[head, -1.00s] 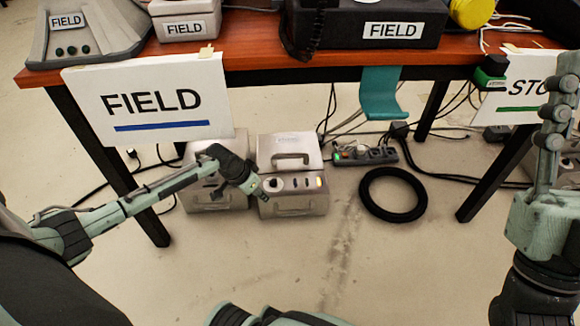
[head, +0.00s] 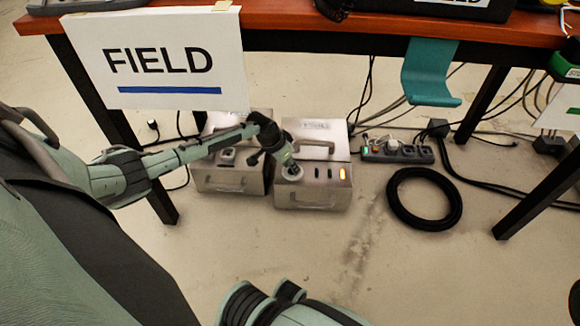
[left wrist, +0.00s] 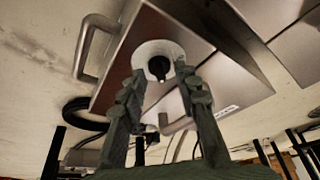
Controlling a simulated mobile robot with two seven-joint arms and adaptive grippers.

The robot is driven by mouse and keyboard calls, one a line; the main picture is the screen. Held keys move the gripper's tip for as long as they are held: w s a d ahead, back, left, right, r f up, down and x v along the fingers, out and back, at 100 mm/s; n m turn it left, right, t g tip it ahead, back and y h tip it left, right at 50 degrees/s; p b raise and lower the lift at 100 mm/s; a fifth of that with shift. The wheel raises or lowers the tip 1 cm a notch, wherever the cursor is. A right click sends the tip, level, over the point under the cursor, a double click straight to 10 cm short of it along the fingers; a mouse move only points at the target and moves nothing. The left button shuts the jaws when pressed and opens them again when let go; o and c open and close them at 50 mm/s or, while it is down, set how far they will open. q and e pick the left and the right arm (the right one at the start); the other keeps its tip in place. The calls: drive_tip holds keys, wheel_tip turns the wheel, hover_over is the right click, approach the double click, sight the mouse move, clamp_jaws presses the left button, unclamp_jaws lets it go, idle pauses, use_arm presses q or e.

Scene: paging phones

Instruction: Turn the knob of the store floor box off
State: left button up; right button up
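Two silver floor boxes stand side by side under the table, a left one (head: 217,181) and a right one (head: 315,197). Their labels are too small to read. The right box has a white dial with a black knob (left wrist: 159,68), dark switches and a lit orange switch (head: 342,174). My left gripper (head: 292,170) is over this dial in the head view. In the left wrist view my left gripper (left wrist: 160,76) is open, one finger on each side of the knob. I cannot tell whether they touch it. My right gripper is out of the head view.
A FIELD sign (head: 160,62) hangs from the table's front edge (head: 300,40). A power strip (head: 398,151) with a green light and a coiled black hose (head: 424,223) lie right of the boxes. Black table legs (head: 489,105) stand nearby. The floor in front is clear.

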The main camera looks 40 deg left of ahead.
use_arm(q)
clamp_jaws()
idle(0.3)
